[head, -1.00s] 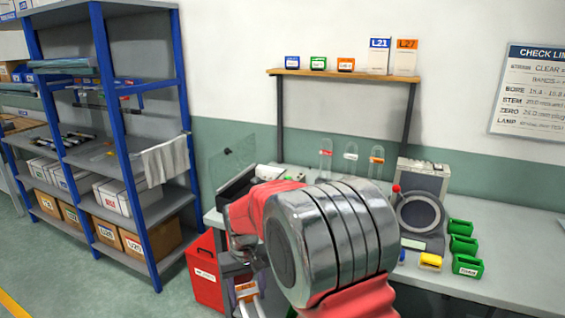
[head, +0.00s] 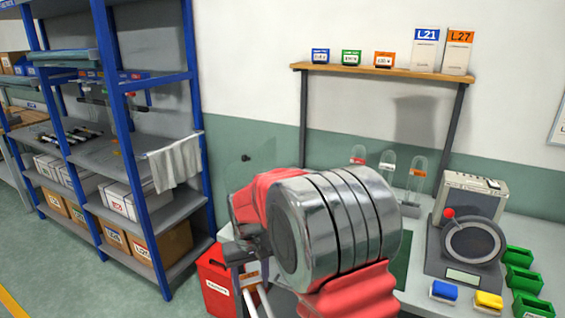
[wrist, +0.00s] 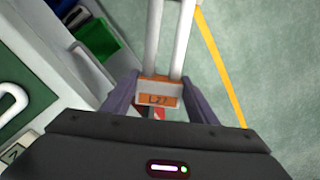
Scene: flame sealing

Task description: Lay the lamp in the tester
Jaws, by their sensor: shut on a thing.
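My gripper (wrist: 159,92) is shut on a lamp (wrist: 160,99) by its orange-banded base, which reads L27. Two pale parallel tubes run from the base away from the jaws. In the head view the lamp (head: 251,278) hangs below my wrist, tubes down, left of the bench; my arm hides part of the gripper. A grey device with a round ring and red-knobbed lever (head: 470,243) stands on the bench at right. I cannot tell whether it is the tester. My arm covers the left part of the bench.
Several looped glass pieces (head: 388,163) stand at the bench's back. Green bins (head: 520,280), a blue block (head: 444,291) and a yellow block (head: 488,299) lie at right. A red bin (head: 214,282) stands on the floor. A blue-framed rack (head: 122,150) stands at left. The wrist view shows open floor (wrist: 270,60).

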